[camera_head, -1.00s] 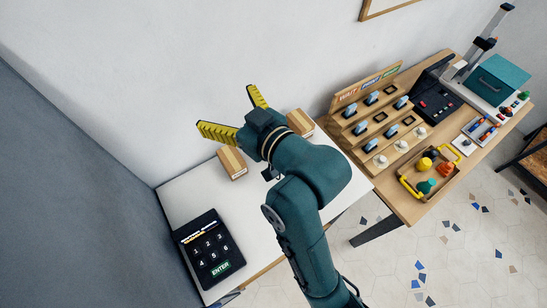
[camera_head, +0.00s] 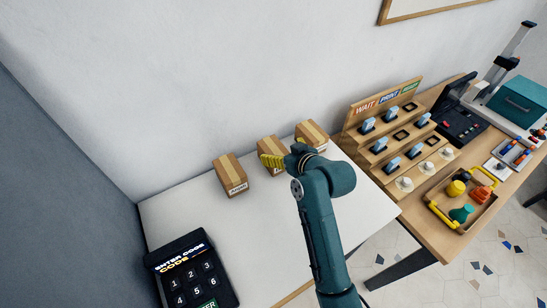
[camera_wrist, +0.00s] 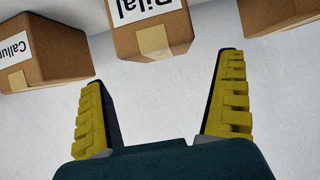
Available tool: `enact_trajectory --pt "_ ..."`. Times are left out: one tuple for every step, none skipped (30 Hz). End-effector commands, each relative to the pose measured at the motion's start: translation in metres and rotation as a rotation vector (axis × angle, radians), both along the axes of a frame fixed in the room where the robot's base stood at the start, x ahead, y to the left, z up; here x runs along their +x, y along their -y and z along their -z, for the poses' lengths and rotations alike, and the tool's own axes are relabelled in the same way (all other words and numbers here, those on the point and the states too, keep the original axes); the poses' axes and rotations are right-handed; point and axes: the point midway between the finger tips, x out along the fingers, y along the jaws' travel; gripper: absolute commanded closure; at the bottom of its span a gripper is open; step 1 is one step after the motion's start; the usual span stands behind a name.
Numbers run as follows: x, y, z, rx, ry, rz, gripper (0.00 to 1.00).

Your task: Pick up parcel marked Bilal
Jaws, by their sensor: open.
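The parcel marked Bilal (camera_wrist: 177,38) is a brown box with tan tape and a white label, at the top centre of the wrist view, partly cut off. In the head view it appears to be the middle box (camera_head: 268,145) of three on the white table, partly covered by my gripper. My gripper (camera_wrist: 160,70) is open and empty, its yellow fingers pointing toward the Bilal parcel, which is beyond the fingertips and roughly between them. In the head view my gripper (camera_head: 270,160) is in front of the middle box; one finger is mostly hidden.
A parcel marked Callum (camera_wrist: 48,55) is left of Bilal in the wrist view; another box (camera_wrist: 275,14) is at right. The left box (camera_head: 230,173) stands apart on the white table (camera_head: 200,222). A keypad (camera_head: 192,272) is at front left, a wooden rack (camera_head: 378,148) at right.

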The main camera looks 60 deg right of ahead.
Motion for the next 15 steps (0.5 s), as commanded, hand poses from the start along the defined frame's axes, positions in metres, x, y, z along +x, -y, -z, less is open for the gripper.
enact_trajectory --pt "0.004 0.002 0.004 0.0 0.0 0.0 0.0" --pt "0.006 0.003 0.006 0.0 0.0 0.0 0.0" --pt "0.01 0.005 0.011 0.001 -0.001 0.0 0.0" --pt "0.014 0.007 0.015 0.0 -0.001 -0.001 0.0" --pt "0.019 0.009 0.019 0.0 -0.001 -0.001 0.0" --pt "0.024 0.011 0.024 0.0 -0.001 -0.001 0.0" --pt "0.028 0.014 0.026 0.0 0.0 -0.001 0.0" --pt "0.031 0.016 0.027 -0.001 0.0 0.0 0.0" --pt "0.035 0.019 0.029 0.0 0.0 0.0 0.0" --pt "0.037 0.02 0.031 0.0 0.0 0.0 0.0" --pt "0.038 0.021 0.031 -0.002 0.0 0.0 0.0" --pt "0.039 0.022 0.031 -0.001 0.001 0.001 0.0" --pt "0.039 0.022 0.031 -0.001 0.001 0.001 0.0" --pt "0.039 0.022 0.03 -0.001 0.001 0.001 0.0" --pt "0.039 0.022 0.03 -0.001 0.001 0.001 0.0"
